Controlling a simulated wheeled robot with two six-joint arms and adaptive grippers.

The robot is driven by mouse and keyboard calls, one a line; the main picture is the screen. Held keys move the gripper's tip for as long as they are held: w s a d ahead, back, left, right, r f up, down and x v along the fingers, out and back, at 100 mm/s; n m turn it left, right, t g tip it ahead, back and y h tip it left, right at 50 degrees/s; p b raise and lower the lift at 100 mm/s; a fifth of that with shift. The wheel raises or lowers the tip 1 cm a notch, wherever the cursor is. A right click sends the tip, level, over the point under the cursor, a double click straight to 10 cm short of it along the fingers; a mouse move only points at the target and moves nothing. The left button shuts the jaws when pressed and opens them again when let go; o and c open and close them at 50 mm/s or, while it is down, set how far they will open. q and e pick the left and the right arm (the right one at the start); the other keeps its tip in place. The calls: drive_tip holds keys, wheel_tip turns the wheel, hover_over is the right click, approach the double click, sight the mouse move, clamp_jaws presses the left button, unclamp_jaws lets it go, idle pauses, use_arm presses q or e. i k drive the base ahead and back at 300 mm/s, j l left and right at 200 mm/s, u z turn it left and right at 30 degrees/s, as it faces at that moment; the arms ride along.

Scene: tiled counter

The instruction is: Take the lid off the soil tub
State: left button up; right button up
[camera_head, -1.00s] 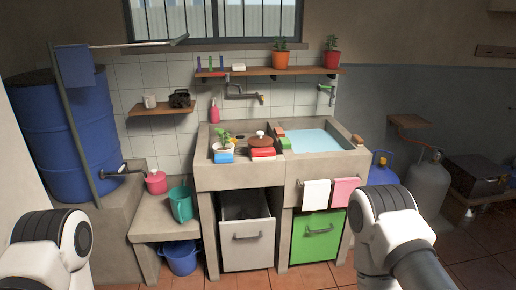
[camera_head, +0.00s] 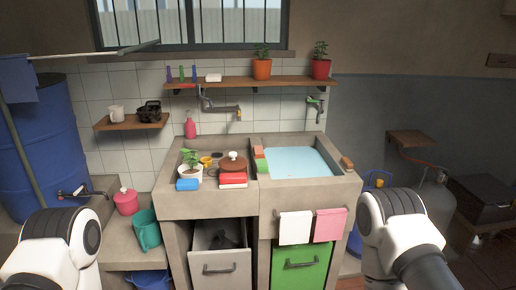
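A round brown lid with a pale knob (camera_head: 233,160) sits on the left part of the counter, behind a red block-like item (camera_head: 233,180). It seems to cover a tub, but the tub's body is mostly hidden. White links of my arms show at the lower left and lower right, well apart from the counter items. Neither gripper shows, so their state cannot be seen.
A potted plant (camera_head: 191,166) and a blue item (camera_head: 187,184) stand left of the lid. Green and red blocks (camera_head: 261,160) lie between it and the water-filled basin (camera_head: 298,162). A wall tap (camera_head: 222,108) and shelf (camera_head: 250,83) are behind.

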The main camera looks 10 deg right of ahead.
sight(233, 162)
drive_tip(key=i+l+u, duration=0.25)
drive_tip(key=l, duration=0.15)
drive_tip(key=i+l+u, duration=0.2)
drive_tip(key=l, duration=0.25)
drive_tip(key=i+l+u, duration=0.25)
drive_tip(key=l, duration=0.2)
drive_tip(key=l+u, duration=0.25)
drive_tip(key=l, duration=0.25)
drive_tip(key=i+l+u, duration=0.1)
drive_tip(key=l+u, duration=0.15)
drive_tip(key=l, duration=0.25)
drive_tip(key=l+u, duration=0.2)
drive_tip(key=l, duration=0.35)
